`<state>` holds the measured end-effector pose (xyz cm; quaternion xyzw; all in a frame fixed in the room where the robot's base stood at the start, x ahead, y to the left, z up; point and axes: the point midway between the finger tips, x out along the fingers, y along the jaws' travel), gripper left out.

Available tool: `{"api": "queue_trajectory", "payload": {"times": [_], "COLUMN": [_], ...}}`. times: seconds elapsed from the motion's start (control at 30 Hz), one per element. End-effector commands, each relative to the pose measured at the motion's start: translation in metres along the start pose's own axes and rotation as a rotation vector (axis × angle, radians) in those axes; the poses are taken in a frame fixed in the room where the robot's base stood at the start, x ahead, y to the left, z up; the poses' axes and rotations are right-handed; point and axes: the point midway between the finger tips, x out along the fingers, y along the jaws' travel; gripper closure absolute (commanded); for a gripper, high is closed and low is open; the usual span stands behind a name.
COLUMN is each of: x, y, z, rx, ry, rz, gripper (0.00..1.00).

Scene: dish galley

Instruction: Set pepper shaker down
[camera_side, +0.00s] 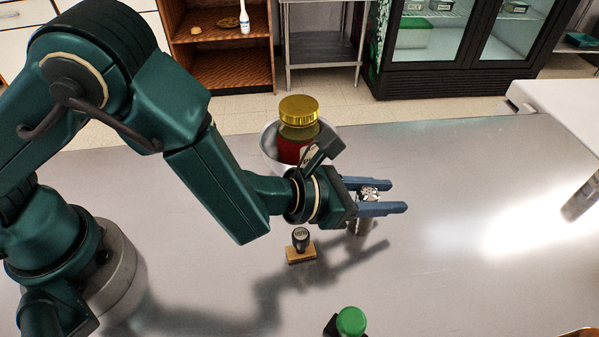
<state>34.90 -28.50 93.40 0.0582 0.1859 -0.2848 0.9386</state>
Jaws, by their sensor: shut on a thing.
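The pepper shaker (368,193) has a shiny metal top and is between the blue fingers of my gripper (385,198). My gripper is shut on it, and the near finger hides part of its body. The lower part of the shaker shows below that finger, over the grey metal table (450,170). I cannot tell whether its base touches the table. The gripper points to the right, with its shadow on the table below and to the right.
A jar with a gold lid (299,110) stands in a metal bowl (269,150) behind my wrist. A stamp on a wooden block (301,250) is in front of it. A green-capped bottle (351,321) is at the near edge. The table to the right is mostly clear.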

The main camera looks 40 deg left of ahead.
Motion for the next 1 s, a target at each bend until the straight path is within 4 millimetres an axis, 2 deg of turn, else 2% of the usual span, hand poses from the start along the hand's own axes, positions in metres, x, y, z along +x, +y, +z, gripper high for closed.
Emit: {"api": "queue_trajectory", "payload": {"times": [0.17,0.2,0.27,0.67,0.77,1.0], "x": [0.001,0.001,0.001,-0.001,-0.008,-0.040], "y": [0.000,0.000,0.000,0.000,0.000,-0.001], "z": [-0.002,-0.003,-0.002,0.001,0.000,0.000], "rx": [0.001,0.001,0.001,0.000,0.001,0.002], "ry": [0.001,0.002,0.001,-0.001,0.003,0.002], "rz": [0.000,0.000,0.000,0.001,0.000,-0.002], "gripper": [1.00,0.52,0.29,0.29,0.29,0.29]}}
